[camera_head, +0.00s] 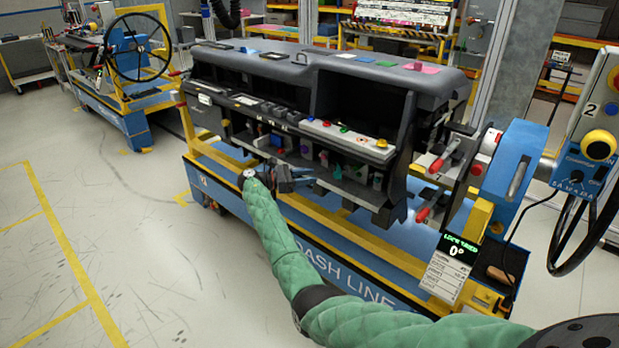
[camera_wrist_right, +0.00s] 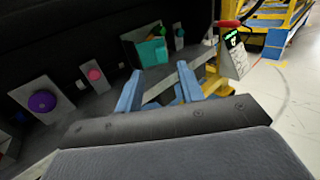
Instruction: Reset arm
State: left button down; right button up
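My right arm, in a green quilted sleeve, reaches in from the bottom right of the head view. Its right gripper (camera_head: 294,178) is at the lower front edge of the dark dashboard module (camera_head: 362,122), beside its lower shelf. In the right wrist view the two blue fingers of the right gripper (camera_wrist_right: 160,86) stand apart with nothing seen held between them. Whether they touch the module cannot be told. My left gripper is in neither view.
The module sits on a blue and yellow cart (camera_head: 358,249). Colored knobs line its front, among them a purple knob (camera_wrist_right: 42,102). A teal box (camera_wrist_right: 152,52) lies beyond the fingers. Red-handled clamps (camera_head: 441,160) stick out at the right end. Floor at left is clear.

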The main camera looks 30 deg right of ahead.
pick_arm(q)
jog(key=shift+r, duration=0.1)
pick_arm(e)
jog(key=w+a+r+m+t+y, duration=0.3)
jog(key=a+r+m+t+y, duration=0.2)
jog(key=r+m+t+y, duration=0.65)
jog(key=s+a+f+m+t+y, duration=0.25)
jog(key=s+a+f, duration=0.25)
jog(key=s+a, duration=0.8)
jog(key=s+a+f+n+g+y, duration=0.1)
jog(key=s+a+f+y, duration=0.3)
jog(key=s, duration=0.7)
jog(key=s+a+f+y, duration=0.1)
jog(key=s+a+f, duration=0.4)
jog(key=s, duration=0.6)
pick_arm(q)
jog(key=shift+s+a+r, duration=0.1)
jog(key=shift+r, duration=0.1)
pick_arm(e)
jog(key=s+f+g, duration=0.3)
jog(key=s+f, duration=0.5)
jog(key=s, duration=0.5)
jog(key=s+f+g, duration=0.2)
jog(key=s+f, duration=0.7)
jog(key=s, duration=0.5)
jog(key=shift+a+f+n+g, duration=0.25)
jog(key=shift+f+n+g, duration=0.05)
jog(key=shift+g, duration=0.1)
